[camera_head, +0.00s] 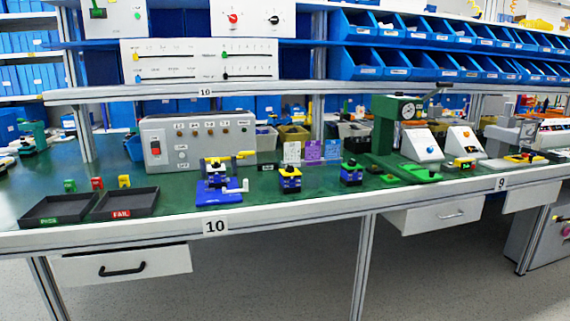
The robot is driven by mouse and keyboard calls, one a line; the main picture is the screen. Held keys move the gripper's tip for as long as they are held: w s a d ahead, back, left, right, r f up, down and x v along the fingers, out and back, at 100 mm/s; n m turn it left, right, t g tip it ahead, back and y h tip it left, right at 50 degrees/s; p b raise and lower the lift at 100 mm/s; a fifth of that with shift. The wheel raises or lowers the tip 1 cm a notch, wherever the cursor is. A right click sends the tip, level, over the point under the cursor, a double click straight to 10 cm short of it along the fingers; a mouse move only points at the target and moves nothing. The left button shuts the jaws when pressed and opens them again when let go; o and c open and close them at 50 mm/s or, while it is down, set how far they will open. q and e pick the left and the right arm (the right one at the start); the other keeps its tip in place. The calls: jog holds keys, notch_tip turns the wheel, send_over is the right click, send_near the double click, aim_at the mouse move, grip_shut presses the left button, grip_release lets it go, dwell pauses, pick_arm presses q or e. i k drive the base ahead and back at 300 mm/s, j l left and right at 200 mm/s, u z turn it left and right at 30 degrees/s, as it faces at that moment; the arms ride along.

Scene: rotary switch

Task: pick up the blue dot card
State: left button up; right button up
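Three small upright cards stand side by side near the back of the green bench top, right of the grey control box. Neither of my grippers is in view.
In front of the cards stand small blue, black and yellow devices (290,179). A grey control box (198,140) is to the left, a green press (396,128) to the right. PASS (55,219) and FAIL (122,213) trays sit front left. A shelf (330,90) overhangs the bench.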

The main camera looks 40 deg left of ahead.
aim_at(332, 147)
jog(key=i+j, duration=0.2)
jog(key=i, duration=0.25)
jog(key=i+j, duration=0.2)
jog(key=i, duration=0.25)
